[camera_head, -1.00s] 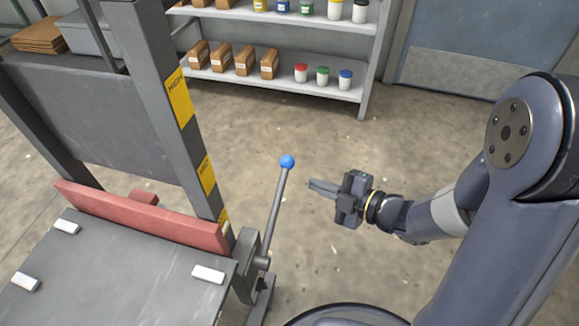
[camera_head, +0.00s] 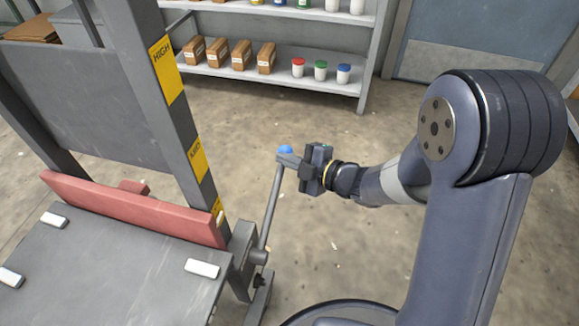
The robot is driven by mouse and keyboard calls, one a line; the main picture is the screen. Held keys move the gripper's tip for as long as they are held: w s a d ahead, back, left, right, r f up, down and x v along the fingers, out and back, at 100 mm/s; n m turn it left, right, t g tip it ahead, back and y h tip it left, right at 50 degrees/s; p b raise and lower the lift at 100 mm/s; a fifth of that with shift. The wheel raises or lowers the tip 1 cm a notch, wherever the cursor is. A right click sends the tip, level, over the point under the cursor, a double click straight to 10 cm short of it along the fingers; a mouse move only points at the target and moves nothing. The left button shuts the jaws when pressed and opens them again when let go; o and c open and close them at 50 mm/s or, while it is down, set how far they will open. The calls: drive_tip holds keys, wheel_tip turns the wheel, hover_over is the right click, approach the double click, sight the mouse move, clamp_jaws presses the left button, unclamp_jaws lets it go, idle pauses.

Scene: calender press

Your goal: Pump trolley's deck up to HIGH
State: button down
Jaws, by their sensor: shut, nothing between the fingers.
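The trolley's grey deck (camera_head: 110,265) is at the lower left, low on the mast (camera_head: 160,95), below the yellow MID (camera_head: 198,158) and HIGH (camera_head: 166,68) labels. The pump lever (camera_head: 272,208) stands nearly upright beside the mast's foot, with a blue ball knob (camera_head: 286,149) on top. My gripper (camera_head: 280,158) is shut and empty, its fingertips at the lever's top just below the knob.
A red bar (camera_head: 130,208) lies along the deck's back edge, and white pads (camera_head: 202,268) sit on the deck. A grey shelf (camera_head: 290,80) with brown boxes and small jars stands behind. The floor between shelf and lever is clear.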

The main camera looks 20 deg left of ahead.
drive_tip(key=shift+w+f, duration=0.2)
drive_tip(key=shift+w, duration=0.15)
drive_tip(key=shift+f, duration=0.1)
